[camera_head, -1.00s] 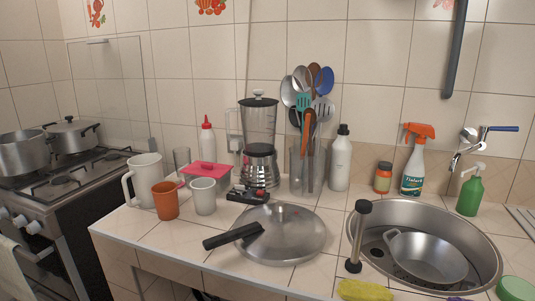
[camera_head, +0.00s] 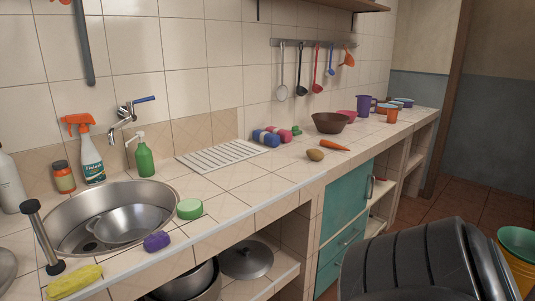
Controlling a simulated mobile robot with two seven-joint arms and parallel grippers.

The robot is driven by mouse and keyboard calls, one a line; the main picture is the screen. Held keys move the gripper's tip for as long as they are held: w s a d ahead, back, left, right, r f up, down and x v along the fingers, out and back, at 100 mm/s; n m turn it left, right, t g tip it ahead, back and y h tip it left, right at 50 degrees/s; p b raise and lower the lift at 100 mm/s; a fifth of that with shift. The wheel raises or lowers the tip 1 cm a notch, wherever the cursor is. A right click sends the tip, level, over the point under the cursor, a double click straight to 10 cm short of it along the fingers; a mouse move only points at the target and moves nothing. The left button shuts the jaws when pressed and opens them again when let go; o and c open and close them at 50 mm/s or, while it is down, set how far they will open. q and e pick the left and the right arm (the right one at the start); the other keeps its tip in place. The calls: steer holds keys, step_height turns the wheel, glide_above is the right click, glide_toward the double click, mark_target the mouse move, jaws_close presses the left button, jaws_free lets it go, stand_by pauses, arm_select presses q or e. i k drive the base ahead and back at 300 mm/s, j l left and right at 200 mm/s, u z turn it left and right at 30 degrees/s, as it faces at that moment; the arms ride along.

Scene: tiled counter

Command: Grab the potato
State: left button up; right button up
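The potato (camera_head: 315,155) is small, brown and oval. It lies on the tiled counter (camera_head: 237,176) right of the middle, close to the counter's front edge and above the teal cabinet. An orange carrot (camera_head: 335,146) lies just behind and to the right of it, apart from it. Neither of my grippers shows in the head view, so I cannot see their state.
A brown bowl (camera_head: 331,123) stands behind the carrot. Dumbbells (camera_head: 266,137) lie left of it by a white drain rack (camera_head: 209,155). The sink (camera_head: 75,208) is at left.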

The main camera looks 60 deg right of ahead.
mark_target(315, 155)
steer(key=z, duration=2.3)
steer(key=i+l+u, duration=0.1)
steer(key=u, duration=0.3)
steer(key=i+l+u, duration=0.1)
steer(key=u, duration=0.25)
steer(key=l+u, duration=0.25)
steer(key=u, duration=0.15)
steer(key=i+l+u, duration=0.2)
steer(key=l, duration=0.25)
steer(key=l+u, duration=0.15)
steer(key=l, duration=0.3)
